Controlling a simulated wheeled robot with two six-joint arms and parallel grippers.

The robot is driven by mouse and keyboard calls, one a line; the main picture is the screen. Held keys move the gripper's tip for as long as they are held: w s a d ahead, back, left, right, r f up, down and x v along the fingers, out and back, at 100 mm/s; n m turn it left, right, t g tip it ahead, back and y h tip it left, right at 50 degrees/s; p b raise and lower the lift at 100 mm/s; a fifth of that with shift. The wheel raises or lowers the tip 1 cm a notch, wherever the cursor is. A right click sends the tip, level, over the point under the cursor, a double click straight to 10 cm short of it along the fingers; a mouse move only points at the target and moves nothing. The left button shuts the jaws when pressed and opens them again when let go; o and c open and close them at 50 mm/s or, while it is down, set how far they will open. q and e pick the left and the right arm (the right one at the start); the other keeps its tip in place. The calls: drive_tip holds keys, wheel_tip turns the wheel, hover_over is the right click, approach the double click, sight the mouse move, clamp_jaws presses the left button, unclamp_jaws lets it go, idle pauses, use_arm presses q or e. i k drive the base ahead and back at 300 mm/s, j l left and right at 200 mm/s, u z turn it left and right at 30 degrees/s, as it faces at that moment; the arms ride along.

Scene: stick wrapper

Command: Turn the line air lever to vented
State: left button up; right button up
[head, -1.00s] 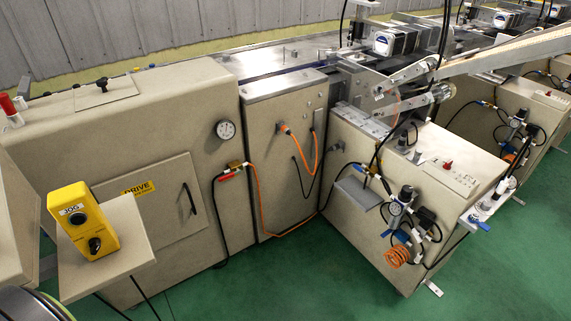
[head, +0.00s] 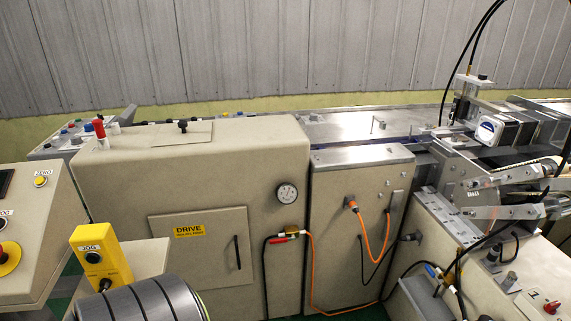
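A small brass valve (head: 290,234) with a red lever (head: 278,240) sits low on the right edge of the beige drive cabinet (head: 180,190), below a round pressure gauge (head: 287,193). An orange hose and a black hose run from the valve. The red lever lies roughly level, pointing left. No label naming it as the line air lever is readable. A second red-topped upright handle (head: 99,130) stands behind the cabinet's top left. Neither of my grippers is in view.
A yellow JOG box (head: 100,257) stands at front left beside a control panel (head: 30,235) with a red stop button. A dark ribbed rounded shape (head: 150,300), not identifiable, fills the bottom left. A grey-topped cabinet (head: 350,220) and a machine frame stand to the right.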

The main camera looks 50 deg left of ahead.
sight(284, 240)
drive_tip(key=i+l+u, duration=0.15)
drive_tip(key=u, duration=0.3)
drive_tip(key=i+l+u, duration=0.1)
drive_tip(key=l+u, duration=0.15)
drive_tip(key=u, duration=0.15)
drive_tip(key=l+u, duration=0.25)
drive_tip(key=u, duration=0.2)
drive_tip(key=i, duration=0.05)
